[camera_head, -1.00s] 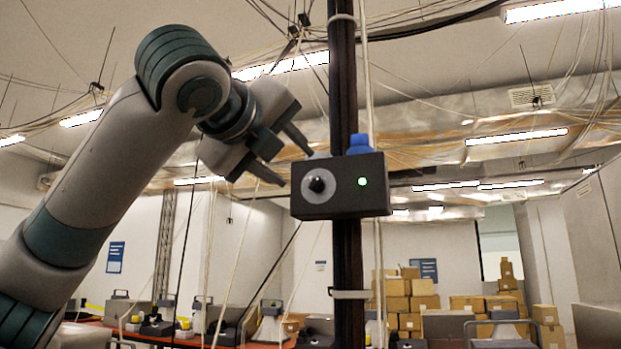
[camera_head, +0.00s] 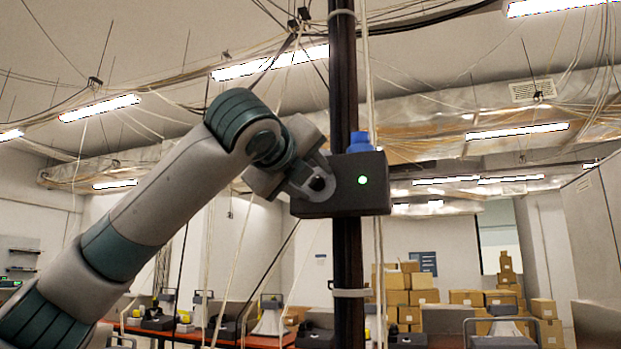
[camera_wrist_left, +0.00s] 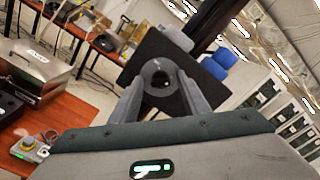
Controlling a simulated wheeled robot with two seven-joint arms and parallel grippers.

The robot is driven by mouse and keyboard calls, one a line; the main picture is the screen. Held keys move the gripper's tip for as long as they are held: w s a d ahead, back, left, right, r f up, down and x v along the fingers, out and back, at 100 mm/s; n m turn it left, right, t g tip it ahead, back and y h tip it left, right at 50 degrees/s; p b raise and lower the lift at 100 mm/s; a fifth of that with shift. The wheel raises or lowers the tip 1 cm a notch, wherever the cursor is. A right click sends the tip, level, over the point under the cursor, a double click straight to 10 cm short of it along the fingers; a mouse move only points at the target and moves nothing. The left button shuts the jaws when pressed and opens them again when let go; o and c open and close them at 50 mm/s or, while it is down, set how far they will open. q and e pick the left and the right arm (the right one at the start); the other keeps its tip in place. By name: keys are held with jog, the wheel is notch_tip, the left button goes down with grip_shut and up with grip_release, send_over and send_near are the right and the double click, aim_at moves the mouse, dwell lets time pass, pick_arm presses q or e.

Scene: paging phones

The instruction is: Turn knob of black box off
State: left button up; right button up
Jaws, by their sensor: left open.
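The black box (camera_head: 346,200) is fixed to a dark upright post, with a lit green light (camera_head: 362,180) on its front and a blue part (camera_head: 360,142) on top. Its black knob (camera_head: 317,184) is at the left of the front face. My left gripper (camera_head: 313,183) is at the knob, its fingers open on either side of it. In the left wrist view the knob (camera_wrist_left: 161,80), on a grey round plate, lies between the two open fingers (camera_wrist_left: 160,92). I cannot tell whether the fingers touch the knob. My right gripper is not in view.
The dark post (camera_head: 345,270) runs vertically behind the box, with cables hanging beside it. A red-brown table (camera_head: 262,340) with devices stands below, and cardboard boxes (camera_head: 400,300) are stacked behind. The space right of the box is clear.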

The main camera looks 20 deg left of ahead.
pick_arm(q)
jog(key=shift+c, duration=0.3)
jog(key=c, duration=1)
